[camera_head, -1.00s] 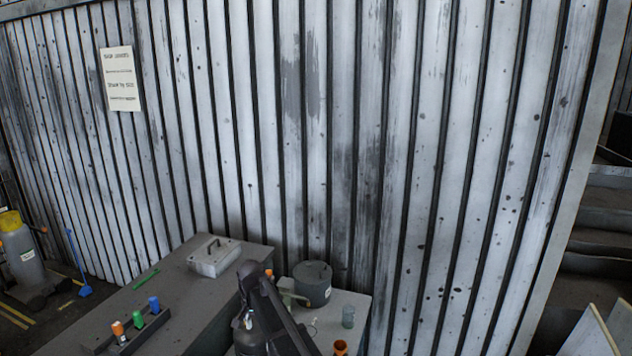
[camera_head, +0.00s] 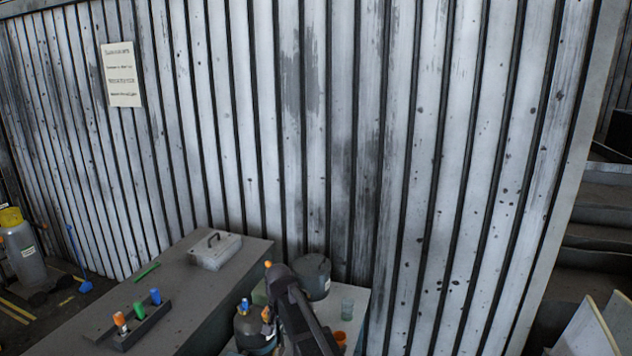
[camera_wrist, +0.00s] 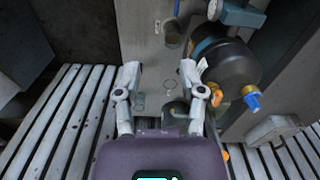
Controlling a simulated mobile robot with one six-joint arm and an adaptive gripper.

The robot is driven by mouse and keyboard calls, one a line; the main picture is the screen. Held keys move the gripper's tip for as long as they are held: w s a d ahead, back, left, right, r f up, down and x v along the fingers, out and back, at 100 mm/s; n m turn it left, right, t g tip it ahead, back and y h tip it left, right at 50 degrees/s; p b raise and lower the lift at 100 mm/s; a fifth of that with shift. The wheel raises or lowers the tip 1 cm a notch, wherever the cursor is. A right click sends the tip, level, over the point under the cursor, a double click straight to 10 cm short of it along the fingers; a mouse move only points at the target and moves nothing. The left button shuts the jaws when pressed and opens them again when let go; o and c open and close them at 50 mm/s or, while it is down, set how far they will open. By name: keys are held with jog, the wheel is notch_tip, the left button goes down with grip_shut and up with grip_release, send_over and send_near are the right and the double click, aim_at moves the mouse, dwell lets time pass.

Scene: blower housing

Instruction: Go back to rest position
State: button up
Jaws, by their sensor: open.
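My gripper (camera_wrist: 161,78) is open in the wrist view, its two pale fingers spread with nothing between them. It points down toward a grey surface (camera_wrist: 148,55), with slatted boards on both sides. A dark rounded canister (camera_wrist: 226,62) with a blue cap and orange fittings lies right of the fingers in the picture, apart from them. In the head view my dark arm rises over the small table, and the gripper's fingers cannot be made out there. The dark canister (camera_head: 254,333) stands left of my arm.
Close to my arm are a grey pot (camera_head: 314,276), a glass jar (camera_head: 347,308) and an orange cup (camera_head: 340,339). Left of it, a bench (camera_head: 197,292) holds a white handled box (camera_head: 215,251) and a rack (camera_head: 143,332) of coloured pieces. A slatted wall (camera_head: 330,130) stands behind.

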jog(key=s+d+f+b, duration=0.3)
jog(key=s+d, duration=0.2)
jog(key=d, duration=0.4)
jog(key=s+d+f+n+b, duration=0.1)
jog(key=s+d+f+b, duration=0.1)
jog(key=s+d, duration=0.4)
jog(key=s+d+f+n+b, duration=0.1)
jog(key=s+d+f+b, duration=0.2)
jog(key=d, duration=0.9)
jog(key=s+f, duration=0.1)
jog(key=s, duration=0.2)
jog(key=shift+b, duration=0.35)
jog(key=shift+s+f, duration=0.1)
